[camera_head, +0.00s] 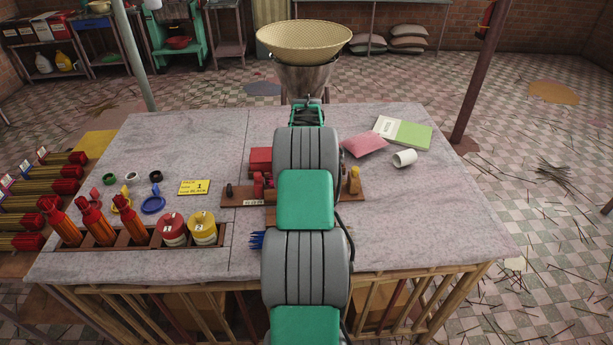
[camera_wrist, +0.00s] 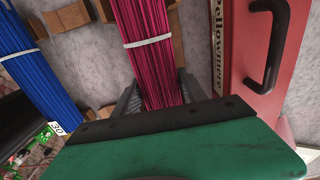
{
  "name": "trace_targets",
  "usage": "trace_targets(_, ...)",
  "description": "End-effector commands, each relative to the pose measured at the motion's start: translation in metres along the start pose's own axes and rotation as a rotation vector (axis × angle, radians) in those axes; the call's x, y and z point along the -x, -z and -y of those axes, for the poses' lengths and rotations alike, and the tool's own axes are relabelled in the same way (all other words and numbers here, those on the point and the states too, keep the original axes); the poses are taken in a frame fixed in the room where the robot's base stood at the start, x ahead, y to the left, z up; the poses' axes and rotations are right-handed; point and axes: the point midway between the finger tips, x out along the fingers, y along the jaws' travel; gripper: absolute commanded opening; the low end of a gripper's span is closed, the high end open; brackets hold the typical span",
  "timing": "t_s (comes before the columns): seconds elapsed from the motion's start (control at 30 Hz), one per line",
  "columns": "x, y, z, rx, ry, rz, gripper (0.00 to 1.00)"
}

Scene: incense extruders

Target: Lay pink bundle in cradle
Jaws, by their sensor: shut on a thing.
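The pink bundle (camera_wrist: 143,22), thin sticks with a white tie, runs from the top of the wrist view down between my fingers. My gripper (camera_wrist: 160,88) is shut on it, one finger on each side. Brown wooden cradle blocks (camera_wrist: 92,58) stand on the grey tabletop to its left, and another block (camera_wrist: 174,21) is beside it on the right. I cannot tell whether the bundle touches them. In the head view my arm hides the gripper and the pink bundle.
A blue bundle (camera_wrist: 40,70) with a white band lies left of the pink one; its end (camera_head: 257,240) shows beside my arm. A red case (camera_wrist: 245,50) with a black handle stands close on the right. Bottles and pots stand in a rack (camera_head: 120,243) at the table's left.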

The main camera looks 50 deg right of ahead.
Motion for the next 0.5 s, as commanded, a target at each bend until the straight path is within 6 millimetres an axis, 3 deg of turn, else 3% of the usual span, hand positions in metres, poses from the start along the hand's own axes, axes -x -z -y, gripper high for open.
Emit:
trace_targets(0.13,-0.0126,0.0,0.0005,0.0,0.002,0.0,0.31)
trace_targets(0.43,-0.0139,0.0,0.0005,0.0,0.002,0.0,0.31)
trace_targets(0.47,-0.0139,0.0,0.0005,0.0,0.002,0.0,0.51)
trace_targets(0.5,-0.0139,0.0,0.0005,0.0,0.002,0.0,0.54)
